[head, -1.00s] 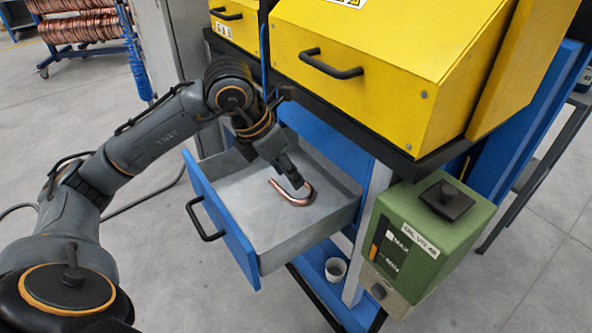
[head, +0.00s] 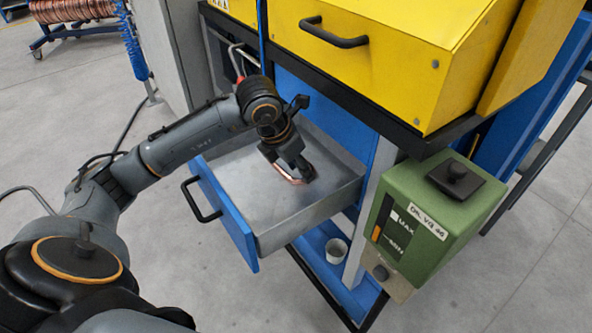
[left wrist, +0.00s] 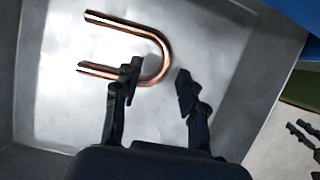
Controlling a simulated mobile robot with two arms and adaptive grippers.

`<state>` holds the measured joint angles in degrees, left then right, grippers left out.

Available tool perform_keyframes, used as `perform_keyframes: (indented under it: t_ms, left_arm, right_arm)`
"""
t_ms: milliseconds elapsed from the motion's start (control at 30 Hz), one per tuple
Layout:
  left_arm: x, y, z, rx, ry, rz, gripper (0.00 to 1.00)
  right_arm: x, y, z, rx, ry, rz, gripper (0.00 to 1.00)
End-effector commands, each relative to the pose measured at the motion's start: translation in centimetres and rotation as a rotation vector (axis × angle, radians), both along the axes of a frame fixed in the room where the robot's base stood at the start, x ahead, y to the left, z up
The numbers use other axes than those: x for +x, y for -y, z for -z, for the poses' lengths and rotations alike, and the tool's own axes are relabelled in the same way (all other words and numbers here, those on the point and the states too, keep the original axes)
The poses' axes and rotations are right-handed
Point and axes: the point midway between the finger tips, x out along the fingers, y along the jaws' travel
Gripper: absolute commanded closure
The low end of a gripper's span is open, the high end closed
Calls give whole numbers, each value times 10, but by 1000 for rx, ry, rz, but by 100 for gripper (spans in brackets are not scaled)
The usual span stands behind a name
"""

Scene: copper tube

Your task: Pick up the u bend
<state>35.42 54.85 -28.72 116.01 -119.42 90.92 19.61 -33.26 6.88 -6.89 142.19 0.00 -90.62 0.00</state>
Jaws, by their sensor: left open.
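The copper u bend (left wrist: 155,40) lies on the grey floor of the open drawer (head: 236,204). In the left wrist view its two legs point left and its curve is at the right. My left gripper (left wrist: 158,82) is open above it, with the left finger over the lower leg near the curve and the right finger just outside the curve. In the head view the gripper (head: 298,176) hides most of the u bend (head: 284,174).
The blue drawer front has a black handle (head: 201,200). A yellow cabinet (head: 400,50) overhangs the drawer's back. A green box (head: 430,215) stands at the right, and a white cup (head: 336,250) sits on the blue lower shelf.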

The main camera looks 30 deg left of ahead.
Motion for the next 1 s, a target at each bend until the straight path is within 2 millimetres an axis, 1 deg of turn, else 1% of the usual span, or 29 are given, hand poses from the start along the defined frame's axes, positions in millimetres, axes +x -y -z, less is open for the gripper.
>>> perform_keyframes:
  t_ms: [33, 133, 233, 400, 433, 467, 500, 567, 600, 633, 1000]
  left_arm:
    - [3, 1, 9, -1, -3, 0, 59]
    - [6, 3, 17, -2, 0, 0, 59]
    - [8, 3, 20, 0, 0, -1, 59]
    - [8, 3, 20, 0, 1, 0, 59]
    - [8, 3, 20, 0, 1, 0, 63]
    - [8, 3, 20, 0, 1, 0, 69]
    - [8, 3, 20, 0, 1, 0, 77]
    - [8, 3, 20, 0, 1, 0, 89]
    - [8, 3, 20, 0, 1, 0, 97]
    - [8, 3, 20, 0, 1, 0, 100]
    - [8, 3, 18, 0, 2, 0, 100]
  right_arm:
    - [0, 0, 3, 0, 0, 0, 68]
    - [0, 0, 5, 0, 0, 0, 68]
    - [0, 0, 5, 0, 0, 0, 68]
    - [0, 0, 4, 0, 0, 0, 68]
    - [0, 0, 4, 0, 0, 0, 68]
    - [0, 0, 4, 0, 0, 0, 68]
    - [0, 0, 4, 0, 0, 0, 68]
    - [0, 0, 5, 0, 0, 0, 68]
    - [0, 0, 5, 0, 0, 0, 68]
    - [0, 0, 5, 0, 0, 0, 68]
    - [1, 0, 4, 1, 2, 1, 68]
